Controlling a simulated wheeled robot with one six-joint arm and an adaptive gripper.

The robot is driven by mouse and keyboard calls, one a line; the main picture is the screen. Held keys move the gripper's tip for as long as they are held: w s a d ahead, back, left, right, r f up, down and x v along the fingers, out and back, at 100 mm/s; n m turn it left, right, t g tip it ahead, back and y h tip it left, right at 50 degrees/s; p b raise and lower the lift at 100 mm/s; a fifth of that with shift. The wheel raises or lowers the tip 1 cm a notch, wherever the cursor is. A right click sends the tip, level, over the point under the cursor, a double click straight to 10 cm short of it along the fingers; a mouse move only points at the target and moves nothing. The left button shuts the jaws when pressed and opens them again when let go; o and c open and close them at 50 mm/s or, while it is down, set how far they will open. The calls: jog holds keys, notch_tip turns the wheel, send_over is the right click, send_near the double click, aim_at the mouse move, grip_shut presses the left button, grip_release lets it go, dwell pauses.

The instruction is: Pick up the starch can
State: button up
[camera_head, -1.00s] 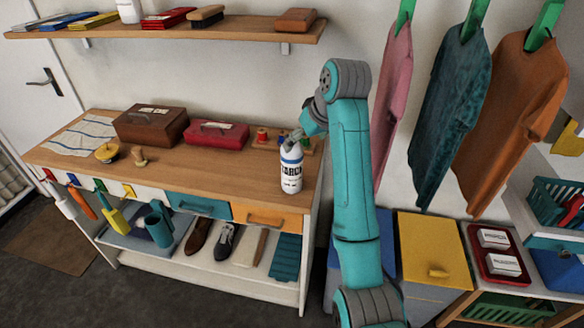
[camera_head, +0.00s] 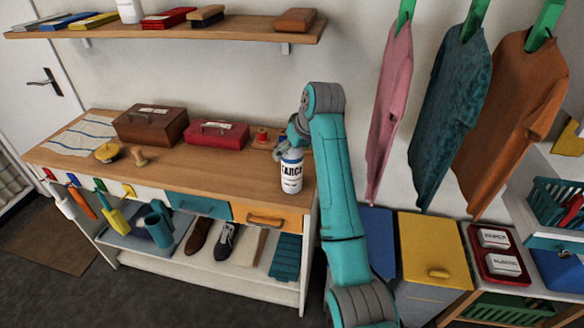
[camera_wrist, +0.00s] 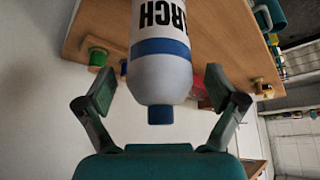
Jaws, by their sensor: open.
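The starch can (camera_head: 291,174) is a white spray can with blue bands and black lettering. It stands upright near the right end of the wooden counter. In the wrist view the can (camera_wrist: 160,75) shows between the two fingers of my gripper (camera_wrist: 163,95), its blue cap pointing toward the palm. The fingers are open, with a gap on each side of the can. In the head view my gripper (camera_head: 296,134) is behind and above the can, and the can hides part of it.
A red box (camera_head: 217,134) and a brown box (camera_head: 151,125) lie to the left on the counter (camera_head: 200,163). Thread spools (camera_head: 262,136) stand close behind the can. Shirts (camera_head: 390,112) hang to the right. A wall shelf (camera_head: 240,28) runs above.

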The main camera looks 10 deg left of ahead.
jog(key=shift+w+a+f, duration=0.15)
jog(key=shift+f, duration=0.3)
grip_shut()
jog(key=shift+r, duration=0.1)
